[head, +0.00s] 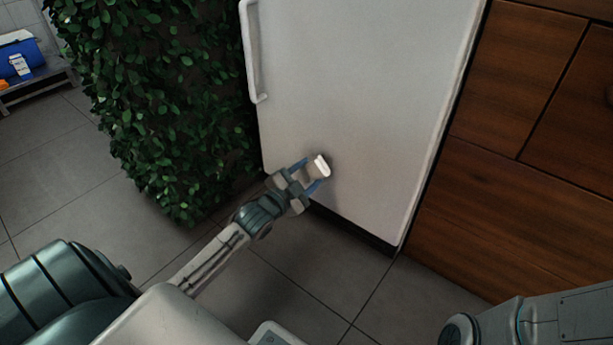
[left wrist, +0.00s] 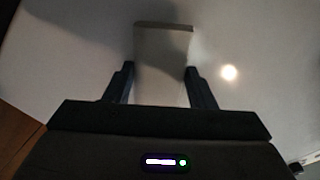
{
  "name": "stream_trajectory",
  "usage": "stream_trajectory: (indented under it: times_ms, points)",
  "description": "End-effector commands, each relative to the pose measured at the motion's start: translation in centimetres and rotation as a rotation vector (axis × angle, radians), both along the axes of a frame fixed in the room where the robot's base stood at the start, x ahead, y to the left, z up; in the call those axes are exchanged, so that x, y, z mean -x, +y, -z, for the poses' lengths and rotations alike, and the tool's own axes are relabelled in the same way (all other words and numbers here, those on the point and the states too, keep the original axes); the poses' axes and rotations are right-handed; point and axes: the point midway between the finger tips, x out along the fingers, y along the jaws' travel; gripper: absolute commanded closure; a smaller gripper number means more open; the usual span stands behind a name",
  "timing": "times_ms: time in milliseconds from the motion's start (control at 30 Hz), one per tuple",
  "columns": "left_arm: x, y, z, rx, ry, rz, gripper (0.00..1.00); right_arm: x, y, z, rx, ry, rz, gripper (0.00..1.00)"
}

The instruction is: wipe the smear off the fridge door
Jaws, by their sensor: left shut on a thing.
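My left gripper (head: 318,177) is shut on a small white block-shaped wiper (head: 322,166) low on the fridge door. The white fridge door (head: 350,70) is closed, with a vertical handle on its left side. The wiper is at or very close to the door; I cannot tell whether it touches. In the left wrist view the wiper (left wrist: 161,60) sits between the two fingers of my left gripper (left wrist: 160,75), in front of the pale door (left wrist: 250,35). I see no clear smear; a shadow surrounds the wiper, and the surface behind it is hidden. My right gripper is out of view.
A leafy green hedge (head: 150,90) stands left of the fridge. Wooden drawers (head: 525,190) stand to its right. The grey tiled floor (head: 250,285) is clear in front. A blue box (head: 20,58) sits on a low bench at the far left.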

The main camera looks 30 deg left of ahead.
Motion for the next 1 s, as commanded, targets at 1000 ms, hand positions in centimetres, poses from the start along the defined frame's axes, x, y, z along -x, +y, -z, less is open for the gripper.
stream_trajectory:
  times_ms: [1000]
  points:
    - [-1.6, -0.6, 0.0, 0.001, -0.001, 0.0, 0.68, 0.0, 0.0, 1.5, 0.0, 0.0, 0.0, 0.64]
